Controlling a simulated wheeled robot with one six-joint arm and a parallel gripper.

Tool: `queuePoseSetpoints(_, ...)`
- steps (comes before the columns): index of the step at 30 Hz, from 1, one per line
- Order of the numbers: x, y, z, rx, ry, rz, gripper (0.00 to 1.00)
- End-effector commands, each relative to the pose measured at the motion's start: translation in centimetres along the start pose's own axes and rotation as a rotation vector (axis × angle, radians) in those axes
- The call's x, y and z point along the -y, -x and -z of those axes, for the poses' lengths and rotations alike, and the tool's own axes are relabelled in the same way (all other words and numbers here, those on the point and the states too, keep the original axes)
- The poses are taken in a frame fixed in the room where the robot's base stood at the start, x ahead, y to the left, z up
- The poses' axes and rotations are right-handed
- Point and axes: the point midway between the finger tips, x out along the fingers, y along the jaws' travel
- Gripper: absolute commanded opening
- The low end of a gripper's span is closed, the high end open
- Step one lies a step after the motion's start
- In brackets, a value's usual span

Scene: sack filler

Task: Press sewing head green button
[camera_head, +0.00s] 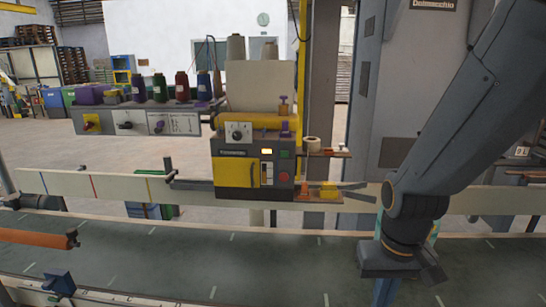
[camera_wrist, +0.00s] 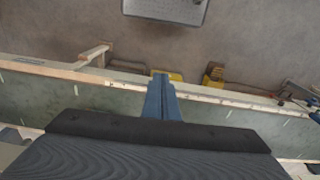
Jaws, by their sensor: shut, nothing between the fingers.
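The sewing head (camera_head: 230,153) is a dark grey and yellow machine mounted above the conveyor, left of my arm in the head view. Its right front panel carries a small green button (camera_head: 284,154) above a red button (camera_head: 284,177), beside a lit amber display (camera_head: 266,151). My gripper (camera_wrist: 161,78) shows in the wrist view as blue fingers closed together and empty, over the conveyor's edge rail. The green button cannot be made out in the wrist view.
A conveyor belt (camera_head: 260,266) runs across the front, with a pale guide rail (camera_head: 110,184) behind it. Thread spools (camera_head: 181,87) stand on a grey control box left of the sewing head. A grey cabinet (camera_head: 400,100) stands behind my arm.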

Motion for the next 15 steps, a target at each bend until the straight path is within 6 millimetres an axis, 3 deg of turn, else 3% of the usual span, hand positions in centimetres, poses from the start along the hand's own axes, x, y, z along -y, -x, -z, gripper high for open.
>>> queuePoseSetpoints(5, -0.1, 0.0, 0.5, -0.015, 0.013, -0.004, 0.0)
queuePoseSetpoints(8, -0.4, 0.0, 2.7, -0.078, 0.069, -0.019, 0.0)
queuePoseSetpoints(11, -0.6, 0.1, 6.8, -0.202, 0.188, -0.046, 0.0)
queuePoseSetpoints(15, 0.6, 1.1, 14.7, -0.45, 0.431, -0.089, 0.0)
